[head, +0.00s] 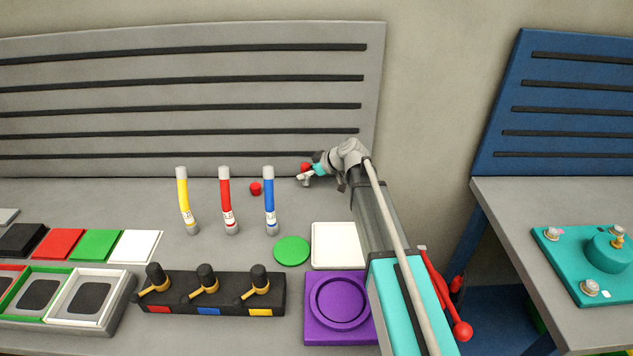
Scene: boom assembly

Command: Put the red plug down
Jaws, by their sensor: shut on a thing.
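My gripper (309,174) is at the end of my arm, over the back of the grey bench and close to the slotted back panel. It is shut on a small red piece (306,166), which I take to be the red plug. The piece is small and partly covered, so its shape and tilt are unclear. I cannot tell whether it touches the panel or bench.
Upright yellow (185,200), red (227,200) and blue (269,200) tubes stand left of my gripper. A green disc (291,250), white square (338,245) and purple block (312,330) lie in front. A black valve block (225,290) stands front left. Some bare bench surrounds the red cylinder.

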